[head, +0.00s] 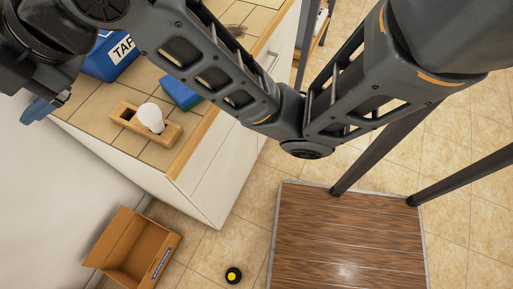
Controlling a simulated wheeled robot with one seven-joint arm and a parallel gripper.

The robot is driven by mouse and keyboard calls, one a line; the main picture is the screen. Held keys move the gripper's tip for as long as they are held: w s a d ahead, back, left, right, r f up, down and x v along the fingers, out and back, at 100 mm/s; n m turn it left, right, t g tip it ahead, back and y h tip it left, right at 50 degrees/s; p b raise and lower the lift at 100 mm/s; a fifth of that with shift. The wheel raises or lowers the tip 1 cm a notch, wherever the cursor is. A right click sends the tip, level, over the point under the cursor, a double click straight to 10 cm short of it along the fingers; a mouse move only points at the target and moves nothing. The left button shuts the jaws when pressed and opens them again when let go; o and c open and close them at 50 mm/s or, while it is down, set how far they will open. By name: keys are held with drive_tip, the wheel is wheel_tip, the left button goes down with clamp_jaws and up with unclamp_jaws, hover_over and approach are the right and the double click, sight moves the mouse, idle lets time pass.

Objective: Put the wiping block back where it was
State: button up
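A blue block with a green lower layer (180,93), which looks like the wiping block, lies on the tiled counter top (85,122), partly behind my arm. My gripper (42,110) is at the left edge of the head view, beyond the counter's left edge in the picture and apart from the block. A blue-grey part shows at its end. I cannot tell if that is a fingertip or something held, nor whether the fingers are open.
A wooden holder (122,113) with a white bulb-shaped thing (151,117) stands near the block. A blue box with lettering (112,58) is behind. An open cardboard box (135,247) and a black, yellow-centred disc (233,275) are on the floor. A wood-planked platform (345,235) is at right.

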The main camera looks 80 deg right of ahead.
drive_tip(key=a+r+m+t, duration=0.1)
drive_tip(key=a+m+t, duration=0.35)
drive_tip(key=m, duration=0.55)
drive_tip(key=s+f+m+h, duration=0.4)
drive_tip(key=s+f+m, duration=0.5)
drive_tip(key=s+f, duration=0.15)
drive_tip(key=s+d+f, duration=0.2)
drive_tip(key=s, duration=0.5)
drive_tip(key=s+d+f+m+g, duration=0.1)
drive_tip(key=s+d+f, duration=0.1)
drive_tip(key=s, duration=0.6)
drive_tip(key=s+d+f+g, duration=0.1)
drive_tip(key=s+d+f, duration=0.1)
drive_tip(key=s, duration=0.6)
drive_tip(key=shift+d+m, duration=0.3)
drive_tip(key=shift+d, duration=0.45)
